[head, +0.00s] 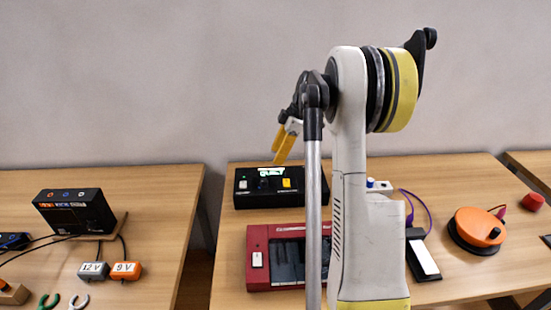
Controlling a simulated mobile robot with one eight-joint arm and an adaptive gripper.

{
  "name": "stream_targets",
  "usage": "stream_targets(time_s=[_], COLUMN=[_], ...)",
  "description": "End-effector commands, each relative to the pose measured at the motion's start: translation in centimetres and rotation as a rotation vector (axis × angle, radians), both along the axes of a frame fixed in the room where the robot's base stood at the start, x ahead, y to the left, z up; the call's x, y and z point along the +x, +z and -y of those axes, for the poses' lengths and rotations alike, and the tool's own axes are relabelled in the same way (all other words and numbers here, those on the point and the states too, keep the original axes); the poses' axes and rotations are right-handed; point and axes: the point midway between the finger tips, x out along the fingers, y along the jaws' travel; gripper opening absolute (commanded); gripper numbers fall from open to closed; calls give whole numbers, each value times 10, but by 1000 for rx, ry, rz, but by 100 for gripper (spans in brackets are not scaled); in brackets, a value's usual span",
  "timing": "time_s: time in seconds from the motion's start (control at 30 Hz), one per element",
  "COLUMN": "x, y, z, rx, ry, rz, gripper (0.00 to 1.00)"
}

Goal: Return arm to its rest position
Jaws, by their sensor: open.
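My arm (352,160) rises upright through the middle of the head view, with its yellow and grey joint at the top. My gripper (282,148) hangs on the left side of the arm, its yellow fingers pointing down. It is open, and I see nothing between its fingers. It appears in front of the wall, above a black box with a lit green display (271,171). The arm and a grey pole hide part of the table behind them.
A red keyboard-like device (257,270) lies on the middle table, partly behind my arm. An orange round device (478,229) and a black-and-white pad (424,259) lie to the right. The left table holds a black power box (75,211) and cables. A gap separates the tables.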

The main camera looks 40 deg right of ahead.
Motion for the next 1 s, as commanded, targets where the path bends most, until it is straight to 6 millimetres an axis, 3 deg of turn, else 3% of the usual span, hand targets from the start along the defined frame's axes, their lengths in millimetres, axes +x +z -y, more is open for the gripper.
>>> stream_targets(time_s=[0.37,0.47,0.57,0.73,0.9,1.0], x=[0,0,-3,-25,-67,-98], y=[0,7,26,68,95,101], z=[-1,-11,-41,-121,-197,-235], rx=[0,-6,-24,-69,-92,-84], ry=[0,-17,-74,-253,-449,-559], rz=[0,-5,-18,-28,3,36], gripper=[46,46,46,46,46,46])
